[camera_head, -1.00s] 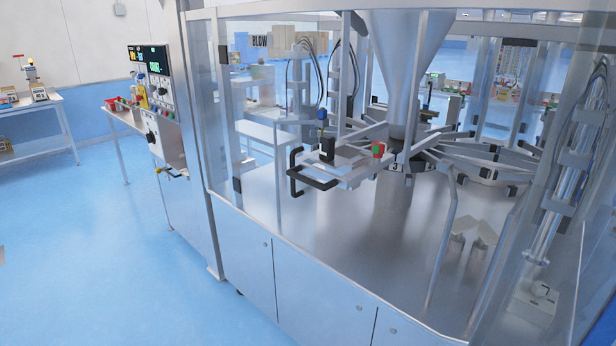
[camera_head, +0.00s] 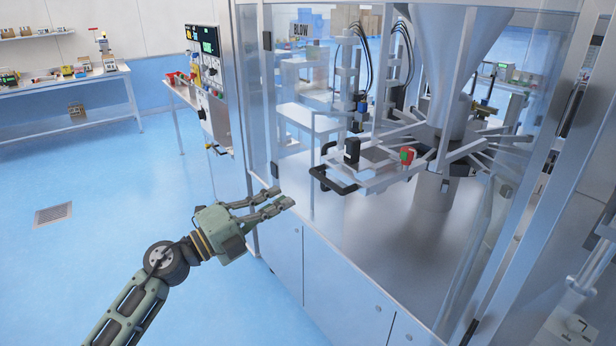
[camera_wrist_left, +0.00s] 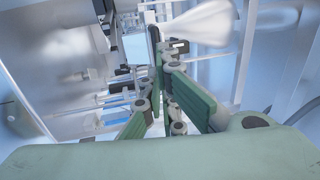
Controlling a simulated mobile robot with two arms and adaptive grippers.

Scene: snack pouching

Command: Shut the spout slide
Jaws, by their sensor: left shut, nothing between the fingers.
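A steel funnel (camera_head: 452,70) comes down inside the clear-walled pouching machine. Low beside its spout, a flat metal frame (camera_head: 378,178) reaches toward the left and carries a black U-shaped handle (camera_head: 334,182). A black block (camera_head: 352,151) and a red and green piece (camera_head: 407,156) sit on it. I cannot tell which part is the spout slide, or its position. My left gripper (camera_head: 284,197) is shut and empty, to the left of and below the handle, apart from it. In the left wrist view, its green fingers (camera_wrist_left: 164,80) point toward the machine. My right gripper is not in view.
A control panel (camera_head: 205,62) stands left of the machine. Clear panels and a metal post (camera_head: 252,90) bound the machine. A side table (camera_head: 60,90) holds small items. The blue floor (camera_head: 110,210) on the left is free apart from a drain grate (camera_head: 52,214).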

